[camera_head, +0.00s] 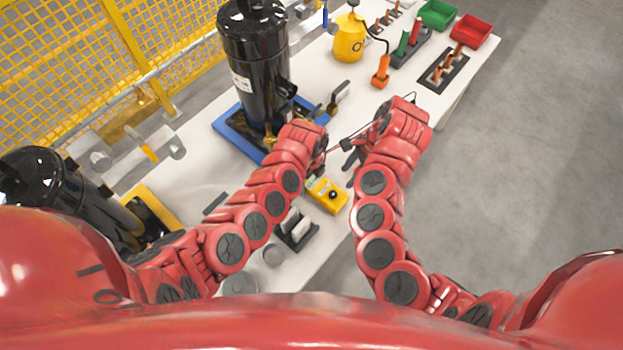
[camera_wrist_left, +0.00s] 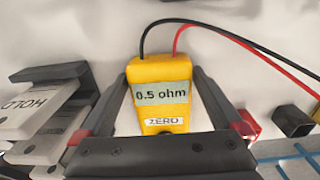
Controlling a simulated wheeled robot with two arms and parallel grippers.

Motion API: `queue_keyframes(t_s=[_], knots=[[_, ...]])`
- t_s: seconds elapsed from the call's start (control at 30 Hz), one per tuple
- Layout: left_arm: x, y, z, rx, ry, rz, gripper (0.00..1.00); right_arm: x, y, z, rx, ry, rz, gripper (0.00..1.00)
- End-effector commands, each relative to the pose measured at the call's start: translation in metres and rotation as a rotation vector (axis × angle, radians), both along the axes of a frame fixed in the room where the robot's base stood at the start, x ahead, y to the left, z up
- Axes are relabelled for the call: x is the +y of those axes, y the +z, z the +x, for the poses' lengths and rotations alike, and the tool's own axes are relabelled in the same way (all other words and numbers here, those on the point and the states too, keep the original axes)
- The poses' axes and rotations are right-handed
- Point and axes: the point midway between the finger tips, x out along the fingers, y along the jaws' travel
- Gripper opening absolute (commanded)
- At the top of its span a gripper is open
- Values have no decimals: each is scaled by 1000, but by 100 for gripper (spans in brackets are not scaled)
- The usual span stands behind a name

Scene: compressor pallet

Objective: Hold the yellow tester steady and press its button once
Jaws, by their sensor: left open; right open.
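The yellow tester (camera_head: 327,195) lies on the white table, with a dark round spot on top. In the left wrist view the tester (camera_wrist_left: 163,75) shows a display reading "0.5 ohm" and a "ZERO" label; a black and a red lead leave its far end. My left gripper (camera_wrist_left: 160,90) is open, with one finger on each side of the tester; I cannot tell whether they touch it. The palm hides its near end. My right gripper (camera_head: 352,153) is open, above the table beyond the tester. I cannot make out the button clearly.
A black compressor (camera_head: 256,65) stands on a blue base (camera_head: 228,127) behind my left arm. A dark holder with pale tags (camera_head: 297,228), one marked "HOLD" in the wrist view (camera_wrist_left: 40,110), is beside the tester. A yellow bottle (camera_head: 349,38) and green (camera_head: 437,14) and red bins (camera_head: 470,31) stand farther back.

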Motion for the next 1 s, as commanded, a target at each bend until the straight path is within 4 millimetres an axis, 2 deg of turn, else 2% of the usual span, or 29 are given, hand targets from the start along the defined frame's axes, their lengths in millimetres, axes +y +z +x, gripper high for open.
queue_keyframes(t_s=[0.27, 0.3, 0.77, 0.8, 0.87, 1.0], knots=[[-1, -2, 0, 0, 1, -1, 100, 0, 0, 0, 0, 0, 0, 50], [-1, -2, 0, 0, 0, -1, 96, 0, 0, 0, 0, 0, 0, 50], [-1, -2, 0, 0, 0, -1, 14, 0, 0, 0, 0, 0, 0, 50], [-1, -2, 0, 0, 0, -1, 10, 0, 0, 0, 0, 0, 0, 48], [-1, -1, 0, -1, 0, -2, 10, 0, 0, 0, 0, 0, 0, 37], [-1, -1, 0, 0, 0, -1, 10, 0, 0, 0, 0, 0, 0, 12]])
